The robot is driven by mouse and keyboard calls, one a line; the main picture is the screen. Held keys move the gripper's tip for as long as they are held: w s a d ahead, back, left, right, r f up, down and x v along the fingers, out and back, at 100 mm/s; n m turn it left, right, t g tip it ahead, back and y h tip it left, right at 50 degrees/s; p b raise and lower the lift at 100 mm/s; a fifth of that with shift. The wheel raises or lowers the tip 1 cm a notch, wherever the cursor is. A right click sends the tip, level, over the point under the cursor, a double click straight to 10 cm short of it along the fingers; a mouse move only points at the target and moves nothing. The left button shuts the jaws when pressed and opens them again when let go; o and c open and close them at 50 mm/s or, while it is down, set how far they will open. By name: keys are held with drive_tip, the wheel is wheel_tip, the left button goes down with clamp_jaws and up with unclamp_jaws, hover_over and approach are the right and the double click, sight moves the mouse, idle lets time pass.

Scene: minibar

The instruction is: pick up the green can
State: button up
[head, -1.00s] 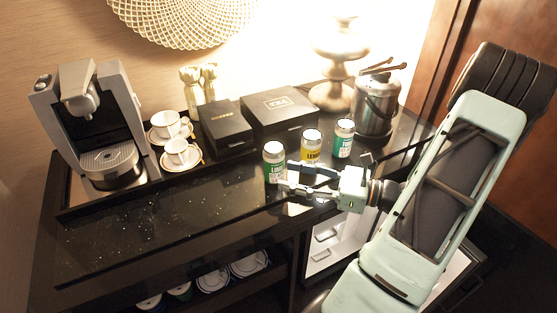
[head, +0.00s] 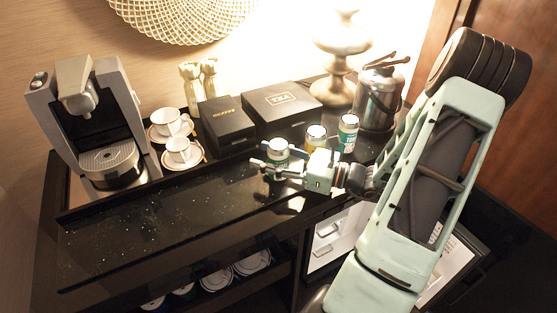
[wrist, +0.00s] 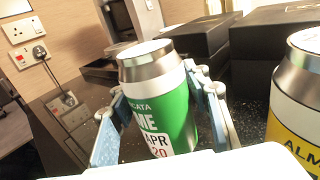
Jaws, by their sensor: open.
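The green can (head: 278,149) with a silver top stands upright on the dark counter. In the wrist view the green can (wrist: 160,105) fills the middle, with white lettering and a label. My gripper (head: 275,165) is open at the can, and its blue-grey fingers (wrist: 157,112) stand on either side of it. A small gap shows at the left finger; whether the right finger touches cannot be told. The can's lower part is hidden by the gripper in the head view.
A yellow can (head: 316,134) stands close to the right, also in the wrist view (wrist: 297,100). A green-labelled can (head: 348,131) is farther right. A coffee box (head: 227,123) and tea box (head: 283,105) stand behind. The counter's front left (head: 150,225) is clear.

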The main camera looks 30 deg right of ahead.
drive_tip(key=shift+x, duration=1.2)
clamp_jaws()
